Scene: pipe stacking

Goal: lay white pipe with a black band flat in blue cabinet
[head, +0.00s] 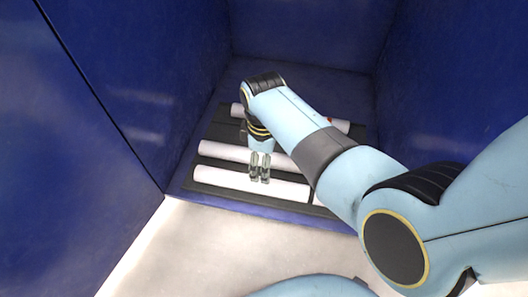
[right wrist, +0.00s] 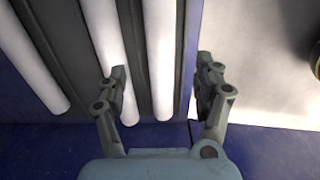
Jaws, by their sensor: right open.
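White pipes lie flat in the blue cabinet (head: 120,110), side by side on a dark ridged rack. The front pipe (head: 225,180) lies nearest the cabinet's opening, with a middle pipe (head: 222,151) behind it and a back pipe (head: 236,109) partly hidden by my arm. No black band can be made out on any of them. My right gripper (head: 260,180) is open over the front pipe. In the right wrist view its fingers (right wrist: 162,76) stand on either side of the front pipe (right wrist: 160,45), one of them over the middle pipe (right wrist: 103,40). My left gripper is not in view.
The dark rack (head: 219,130) covers much of the cabinet floor. Cabinet walls stand close at left, right and back. A pale floor (head: 190,240) lies clear in front of the opening. A small red spot (head: 330,119) shows near the back pipe, beside my arm.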

